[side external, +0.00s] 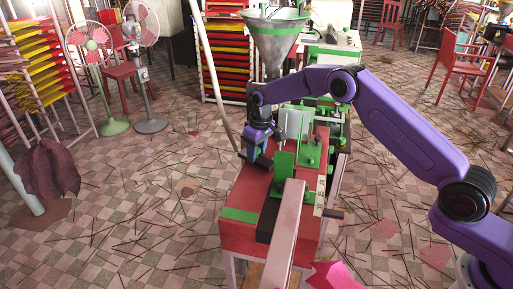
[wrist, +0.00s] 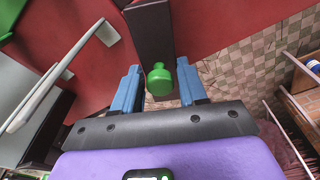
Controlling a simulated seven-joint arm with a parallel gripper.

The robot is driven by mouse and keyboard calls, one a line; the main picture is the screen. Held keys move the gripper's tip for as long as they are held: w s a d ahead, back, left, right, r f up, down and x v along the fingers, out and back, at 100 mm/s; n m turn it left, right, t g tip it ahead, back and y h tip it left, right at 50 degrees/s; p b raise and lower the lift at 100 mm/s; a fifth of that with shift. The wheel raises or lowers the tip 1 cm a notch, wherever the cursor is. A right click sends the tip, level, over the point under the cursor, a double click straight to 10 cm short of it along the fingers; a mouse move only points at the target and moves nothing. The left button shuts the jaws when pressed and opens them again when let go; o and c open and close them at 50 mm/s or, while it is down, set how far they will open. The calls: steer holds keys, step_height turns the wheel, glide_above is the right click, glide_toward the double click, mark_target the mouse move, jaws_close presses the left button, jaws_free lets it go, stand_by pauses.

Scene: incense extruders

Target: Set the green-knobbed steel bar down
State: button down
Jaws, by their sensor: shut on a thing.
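My gripper (wrist: 160,84) has its two blue fingers either side of a bright green knob (wrist: 159,81) and is shut on the green-knobbed steel bar. A dark bar (wrist: 150,35) runs away from the knob in the wrist view, over or on the red table top. In the side view my gripper (side external: 257,148) points down at the left edge of the red table, close above its top. A dark bar (side external: 264,164) shows just below the fingers there. The green knob is hidden in that view. I cannot tell whether the bar touches the table.
The red table (side external: 238,195) carries a green-and-steel extruder (side external: 310,150) to the right of my gripper, under a steel funnel (side external: 273,45). A pale beam (side external: 287,222) crosses the front. Bare red top lies left of it. Two fans (side external: 145,60) stand far left.

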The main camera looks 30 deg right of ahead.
mark_target(262, 160)
steer(key=shift+f, duration=0.5)
stand_by(0.7)
steer(key=c, duration=0.5)
jaws_free()
steer(key=shift+f, duration=0.15)
steer(key=r, duration=0.5)
steer(key=s+r, duration=0.1)
steer(key=r, duration=0.5)
steer(key=s+r, duration=0.1)
steer(key=r, duration=0.5)
steer(key=shift+d+r, duration=0.25)
steer(key=shift+d, duration=0.1)
